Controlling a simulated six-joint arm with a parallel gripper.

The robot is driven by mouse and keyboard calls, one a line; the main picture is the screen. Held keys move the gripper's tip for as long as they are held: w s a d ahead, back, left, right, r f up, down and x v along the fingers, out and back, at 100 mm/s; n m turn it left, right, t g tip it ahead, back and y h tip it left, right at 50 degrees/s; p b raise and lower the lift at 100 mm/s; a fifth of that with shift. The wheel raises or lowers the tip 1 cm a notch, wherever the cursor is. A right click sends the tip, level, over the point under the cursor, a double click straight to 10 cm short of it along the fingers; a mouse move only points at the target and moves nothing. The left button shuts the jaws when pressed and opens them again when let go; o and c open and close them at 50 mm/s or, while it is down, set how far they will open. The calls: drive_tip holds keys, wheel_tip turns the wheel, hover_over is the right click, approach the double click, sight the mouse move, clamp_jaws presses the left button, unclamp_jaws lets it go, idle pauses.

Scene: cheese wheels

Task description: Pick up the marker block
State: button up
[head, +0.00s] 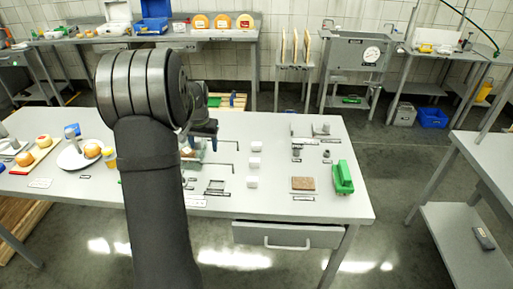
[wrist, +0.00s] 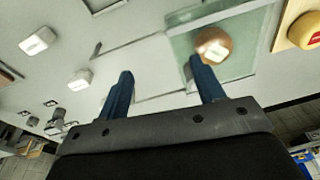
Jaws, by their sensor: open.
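I cannot tell which thing is the marker block. In the wrist view two white blocks show at the left, one upper (wrist: 38,42) and one lower (wrist: 80,79). My gripper (wrist: 160,66) is open, its two blue fingers apart with nothing between them. In the head view my gripper is partly hidden by my arm, over the table left of the white blocks.
A round brown item with a white label (wrist: 212,45) sits on a glass-like plate (wrist: 182,48) near the right finger. A yellow cheese (wrist: 304,30) is at the right. A green block (head: 343,178) and a brown square slab (head: 303,184) lie at the table's right.

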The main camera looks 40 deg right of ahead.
drive_tip(key=s+d+r+t+h, duration=0.1)
drive_tip(key=s+d+r, duration=0.3)
drive_tip(key=d, duration=0.4)
drive_tip(key=s+d+r+t+h, duration=0.1)
drive_tip(key=s+d+r, duration=0.3)
drive_tip(key=d, duration=0.4)
hover_over(257, 143)
drive_tip(key=s+a, duration=0.1)
drive_tip(key=a, duration=0.1)
drive_tip(key=shift+n, duration=0.4)
wheel_tip(257, 143, down, 11)
drive_tip(key=shift+s+d, duration=0.1)
drive_tip(key=shift+s, duration=0.05)
drive_tip(key=shift+s+x, duration=0.2)
drive_tip(key=shift+x, duration=1.15)
drive_tip(key=shift+s+x, duration=0.15)
drive_tip(key=shift+x, duration=1.2)
drive_tip(key=shift+c, duration=0.4)
drive_tip(key=c, duration=1)
